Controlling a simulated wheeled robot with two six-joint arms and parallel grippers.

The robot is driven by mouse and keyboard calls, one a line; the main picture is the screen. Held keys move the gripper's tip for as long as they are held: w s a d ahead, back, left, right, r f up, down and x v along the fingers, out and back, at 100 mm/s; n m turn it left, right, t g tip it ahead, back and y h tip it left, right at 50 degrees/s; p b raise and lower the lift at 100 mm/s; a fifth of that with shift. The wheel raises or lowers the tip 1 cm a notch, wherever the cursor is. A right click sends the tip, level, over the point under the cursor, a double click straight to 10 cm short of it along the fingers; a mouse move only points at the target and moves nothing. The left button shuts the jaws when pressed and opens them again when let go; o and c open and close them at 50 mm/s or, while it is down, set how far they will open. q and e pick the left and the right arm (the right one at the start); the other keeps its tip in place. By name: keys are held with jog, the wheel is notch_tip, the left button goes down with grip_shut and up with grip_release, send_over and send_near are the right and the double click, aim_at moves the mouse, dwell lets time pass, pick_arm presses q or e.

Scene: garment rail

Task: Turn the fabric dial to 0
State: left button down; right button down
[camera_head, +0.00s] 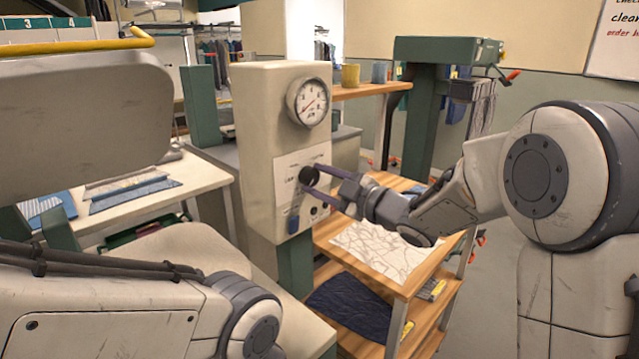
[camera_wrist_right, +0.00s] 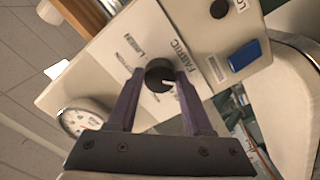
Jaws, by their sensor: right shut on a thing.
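The fabric dial (camera_head: 309,176) is a round black knob on the white label plate of a cream control box (camera_head: 256,110). In the right wrist view the dial (camera_wrist_right: 159,75) has a white pointer mark, and the words FABRIC, LINEN and COTTON are printed around it. My right gripper (camera_head: 311,178) is shut on the dial, with one purple finger on either side of it. The fingers also show in the right wrist view (camera_wrist_right: 156,80). My left arm is at the lower left in the head view, but its gripper is out of sight.
A round pressure gauge (camera_head: 309,102) sits above the dial. A blue switch (camera_head: 293,224) and a smaller black knob (camera_wrist_right: 219,9) are below it. A wooden shelf unit (camera_head: 421,276) with a patterned cloth (camera_head: 384,249) stands to the right.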

jog(key=shift+c, duration=1.6)
grip_release()
jog(key=b+v, duration=0.1)
jog(key=v, duration=0.9)
jog(key=shift+s+d, duration=0.15)
jog(key=shift+r, duration=0.1)
